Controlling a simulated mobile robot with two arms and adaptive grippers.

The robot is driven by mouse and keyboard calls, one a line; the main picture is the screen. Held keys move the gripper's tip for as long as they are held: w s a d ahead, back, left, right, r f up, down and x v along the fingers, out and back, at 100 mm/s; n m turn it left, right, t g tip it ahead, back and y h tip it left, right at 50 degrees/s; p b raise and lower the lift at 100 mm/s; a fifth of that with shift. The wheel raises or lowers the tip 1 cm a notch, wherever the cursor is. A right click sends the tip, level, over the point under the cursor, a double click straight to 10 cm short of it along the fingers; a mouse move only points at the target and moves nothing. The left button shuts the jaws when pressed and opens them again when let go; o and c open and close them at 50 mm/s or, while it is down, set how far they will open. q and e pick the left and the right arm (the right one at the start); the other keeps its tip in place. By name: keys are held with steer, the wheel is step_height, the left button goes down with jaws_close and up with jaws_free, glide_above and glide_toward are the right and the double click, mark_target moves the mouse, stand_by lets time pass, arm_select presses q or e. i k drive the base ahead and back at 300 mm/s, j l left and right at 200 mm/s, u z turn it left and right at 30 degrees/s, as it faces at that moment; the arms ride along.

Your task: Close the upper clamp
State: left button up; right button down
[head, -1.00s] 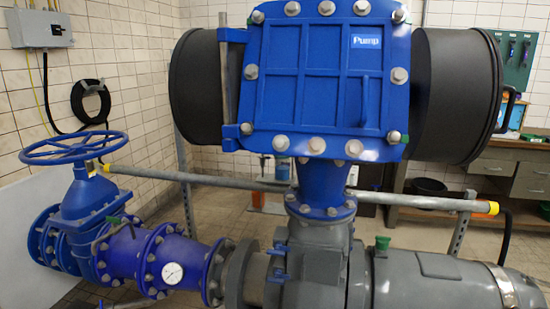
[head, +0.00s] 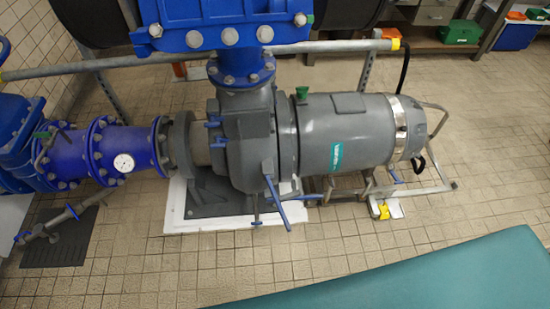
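Two small blue clamp handles sit one above the other on the left side of the grey pump housing (head: 250,145). The upper blue handle (head: 214,124) points left, and the lower blue handle (head: 218,146) is just beneath it. A longer blue lever (head: 276,202) hangs lower down, angled away from the housing. I cannot tell for certain which part is the upper clamp, or whether it is open or closed. Neither of my grippers is in view.
The grey motor (head: 345,130) extends right from the housing. A metal tube frame (head: 440,160) stands beyond it. A blue pipe with a gauge (head: 124,163) runs left. A railing (head: 180,60) crosses behind. A teal flat surface (head: 430,285) fills the lower right. Tiled floor (head: 140,270) is clear in front.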

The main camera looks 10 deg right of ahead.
mark_target(291, 195)
steer(key=i+j+z, duration=0.1)
steer(key=j+z, duration=0.45)
steer(key=z, duration=0.15)
